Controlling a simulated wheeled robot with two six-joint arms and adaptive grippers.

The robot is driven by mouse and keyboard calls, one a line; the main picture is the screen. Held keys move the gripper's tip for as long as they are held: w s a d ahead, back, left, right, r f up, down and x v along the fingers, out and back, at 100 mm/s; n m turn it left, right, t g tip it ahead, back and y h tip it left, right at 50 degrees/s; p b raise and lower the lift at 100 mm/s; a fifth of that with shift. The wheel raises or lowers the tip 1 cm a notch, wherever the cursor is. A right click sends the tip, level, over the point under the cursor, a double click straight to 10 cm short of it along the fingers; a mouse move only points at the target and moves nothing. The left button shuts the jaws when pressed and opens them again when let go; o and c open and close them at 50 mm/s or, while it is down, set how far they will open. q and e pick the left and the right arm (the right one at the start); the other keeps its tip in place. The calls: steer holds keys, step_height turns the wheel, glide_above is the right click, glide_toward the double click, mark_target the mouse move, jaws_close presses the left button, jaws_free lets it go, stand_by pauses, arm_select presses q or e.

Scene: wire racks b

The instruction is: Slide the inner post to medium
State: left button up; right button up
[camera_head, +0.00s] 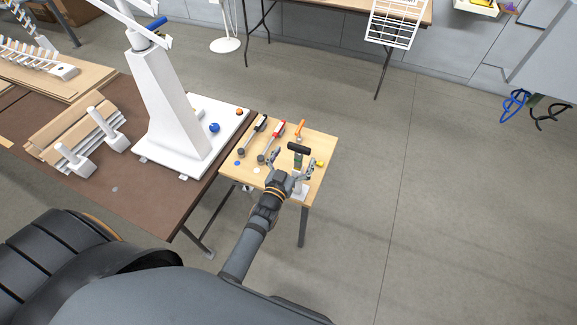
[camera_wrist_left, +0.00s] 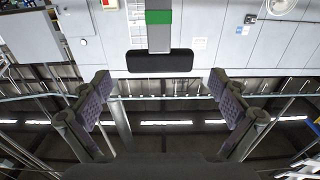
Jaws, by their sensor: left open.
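The inner post is a grey upright with a black crossbar handle (camera_head: 298,148) and a green band (camera_head: 298,161). It rises from a white base (camera_head: 300,190) near the front right of the small wooden table. My left gripper (camera_head: 292,164) is open and empty at the post, partly covering its lower part. In the left wrist view the picture is upside down. The black handle (camera_wrist_left: 160,61) and green band (camera_wrist_left: 158,17) stand ahead of the open fingers (camera_wrist_left: 158,88), apart from them. Scale marks cannot be made out. My right gripper is not in view.
The small wooden table (camera_head: 318,150) also holds black, red and orange-handled tools (camera_head: 272,142) and a yellow piece (camera_head: 320,163). A brown table (camera_head: 150,205) with a white tapered column (camera_head: 165,105) stands to the left. The floor to the right is clear.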

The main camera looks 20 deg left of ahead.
arm_select(q)
steer(key=s, duration=0.8)
steer(key=shift+a, duration=0.1)
steer(key=s+a+f+g+b, duration=0.1)
steer(key=s+f+g, duration=0.25)
steer(key=f, duration=0.85)
steer(key=s+a+f+g+b, duration=0.1)
steer(key=s+f+g+b, duration=0.3)
steer(key=f, duration=0.7)
steer(key=s+a+f+g+p, duration=0.15)
steer(key=s+f, duration=0.35)
steer(key=f, duration=0.7)
steer(key=s+a+f+g+b, duration=0.1)
steer(key=s+a+f+g, duration=0.2)
steer(key=s+f, duration=0.5)
steer(key=s+a+f+g+y+b, duration=0.1)
steer(key=s+a+f+g, duration=0.3)
steer(key=s, duration=1.1)
step_height(320, 180, down, 4)
steer(key=shift+s+r+g+b, duration=0.1)
steer(key=shift+s+g+b, duration=0.25)
steer(key=shift+b, duration=0.45)
